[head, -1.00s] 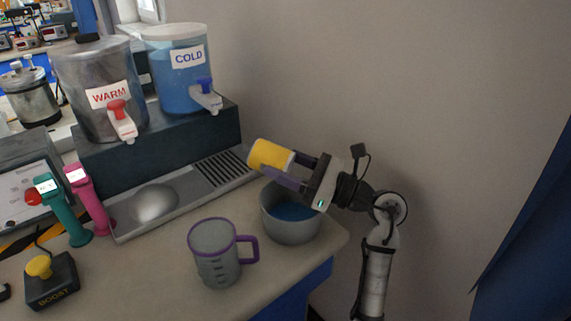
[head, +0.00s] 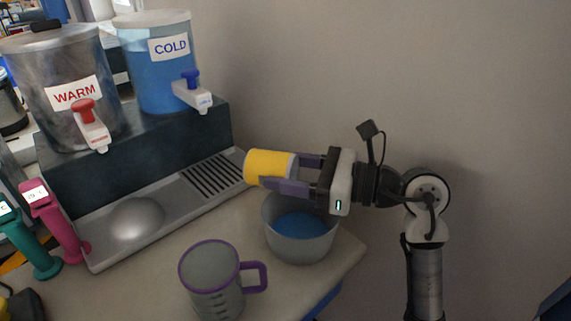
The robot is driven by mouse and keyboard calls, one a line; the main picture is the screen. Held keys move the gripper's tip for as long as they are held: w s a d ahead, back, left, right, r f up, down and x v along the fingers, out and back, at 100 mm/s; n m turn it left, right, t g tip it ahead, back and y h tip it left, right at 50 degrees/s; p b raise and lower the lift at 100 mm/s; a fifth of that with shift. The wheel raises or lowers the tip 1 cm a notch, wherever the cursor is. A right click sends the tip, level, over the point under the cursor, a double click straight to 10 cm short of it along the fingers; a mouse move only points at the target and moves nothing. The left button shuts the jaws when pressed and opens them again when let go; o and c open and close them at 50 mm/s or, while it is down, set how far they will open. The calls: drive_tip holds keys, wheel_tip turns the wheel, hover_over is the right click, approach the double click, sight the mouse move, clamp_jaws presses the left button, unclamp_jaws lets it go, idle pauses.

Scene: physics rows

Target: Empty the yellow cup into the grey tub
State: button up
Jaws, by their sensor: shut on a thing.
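The yellow cup (head: 267,167) is held between the fingers of my gripper (head: 284,174), above the back left part of the grey tub's rim. The cup lies on its side, roughly level; its inside is not visible. The grey tub (head: 300,246) stands on the counter near its right edge and holds blue liquid (head: 300,225). My gripper's hand and fingers cover part of the tub's back rim. No stream shows between cup and tub.
A grey measuring jug (head: 212,283) with a purple rim and handle stands left of the tub. Behind are a drip tray (head: 165,215), the WARM dispenser (head: 65,90) and the COLD dispenser (head: 155,65). Pink (head: 55,220) and teal (head: 32,245) handheld devices stand at left.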

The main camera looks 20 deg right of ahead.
sight(271, 155)
drive_tip(key=shift+r+g+h+p, duration=0.3)
drive_tip(key=shift+r+p, duration=0.1)
drive_tip(key=shift+p, duration=0.55)
drive_tip(key=g+h+p, duration=0.1)
drive_tip(key=p, duration=0.1)
drive_tip(key=h+p, duration=0.1)
drive_tip(key=p, duration=0.2)
drive_tip(key=shift+w+a+g, duration=0.15)
drive_tip(key=shift+a+g, duration=0.1)
drive_tip(key=shift+g, duration=0.15)
drive_tip(key=g+h+p, duration=0.1)
drive_tip(key=p, duration=0.2)
drive_tip(key=r+g+h+p, duration=0.1)
drive_tip(key=p, duration=0.3)
drive_tip(key=h+p, duration=0.1)
drive_tip(key=p, duration=0.3)
drive_tip(key=shift+w+a+r+g+h, duration=0.3)
drive_tip(key=shift+a+g+h, duration=0.05)
drive_tip(key=shift+g+h, duration=0.35)
wheel_tip(271, 155, up, 3)
drive_tip(key=g+h+p, duration=0.1)
drive_tip(key=g+h, duration=0.1)
drive_tip(key=h, duration=0.1)
drive_tip(key=shift+w+a+g, duration=0.1)
drive_tip(key=shift+g, duration=0.2)
wheel_tip(271, 155, up, 3)
drive_tip(key=g+h+p, duration=0.1)
drive_tip(key=g+h, duration=0.1)
drive_tip(key=h, duration=0.1)
drive_tip(key=shift+g, duration=0.4)
